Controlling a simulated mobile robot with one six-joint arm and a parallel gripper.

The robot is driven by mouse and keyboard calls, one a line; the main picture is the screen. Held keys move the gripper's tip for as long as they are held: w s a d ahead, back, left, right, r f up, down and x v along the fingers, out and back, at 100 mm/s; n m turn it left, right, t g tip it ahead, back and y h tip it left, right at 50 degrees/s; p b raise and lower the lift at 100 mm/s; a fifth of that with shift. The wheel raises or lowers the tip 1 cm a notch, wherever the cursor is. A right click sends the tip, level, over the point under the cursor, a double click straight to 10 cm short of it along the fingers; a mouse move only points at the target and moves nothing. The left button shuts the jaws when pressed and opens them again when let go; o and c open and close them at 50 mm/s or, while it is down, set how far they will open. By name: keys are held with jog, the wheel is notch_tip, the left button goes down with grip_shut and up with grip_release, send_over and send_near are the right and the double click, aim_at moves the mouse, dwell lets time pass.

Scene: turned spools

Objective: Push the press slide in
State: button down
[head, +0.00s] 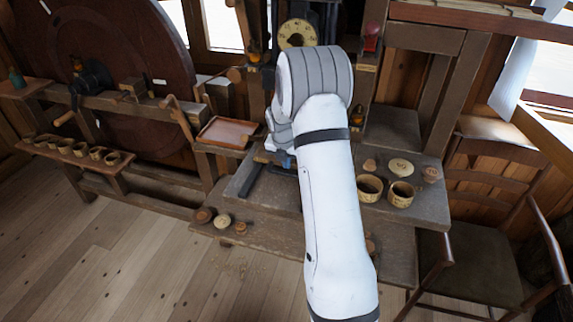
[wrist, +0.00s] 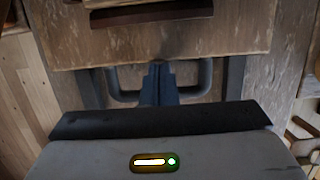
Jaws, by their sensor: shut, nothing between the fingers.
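The press slide shows in the wrist view as a worn wooden block (wrist: 215,40) with a dark U-shaped handle (wrist: 121,97) on its near side. Dark rails flank it, one on the left (wrist: 93,90) and one on the right (wrist: 233,75). My gripper (wrist: 158,68) is shut and empty. Its bluish fingers overlap the middle of the handle and point at the block's near edge; I cannot tell whether they touch. In the head view, my white arm covers most of the slide and gripper. A dark rail (head: 251,181) shows left of the arm.
The grey bench (head: 420,208) holds two wooden cups (head: 401,194) and several small turned pieces right of my arm. A reddish tray (head: 227,132) lies to the left. More turned pieces (head: 222,221) sit on the lower step. A chair (head: 480,265) stands at the right.

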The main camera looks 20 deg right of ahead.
jog(key=shift+w+d+r, duration=0.1)
jog(key=shift+w+r, duration=0.1)
jog(key=shift+w, duration=0.05)
jog(key=shift+r, duration=0.1)
jog(key=shift+w+r+p, duration=0.15)
jog(key=shift+r+p, duration=0.4)
jog(key=shift+r, duration=0.05)
jog(key=s+a+r+m, duration=0.5)
jog(key=s+r+m, duration=0.1)
jog(key=s+r, duration=0.25)
jog(key=s+a+r+m, duration=0.4)
jog(key=s+r+m, duration=0.3)
jog(key=s+r, duration=0.15)
jog(key=s+a+m+y+b, duration=0.1)
jog(key=s+a+m, duration=0.1)
jog(key=s+m, duration=0.5)
jog(key=s+a+m+t+b, duration=0.1)
jog(key=s+a+m+b, duration=0.1)
jog(key=s+m, duration=0.6)
jog(key=s+a, duration=0.1)
jog(key=s, duration=0.3)
jog(key=shift+s+a+f+y, duration=0.15)
jog(key=shift+a+f+y, duration=0.1)
jog(key=shift+a+y, duration=0.15)
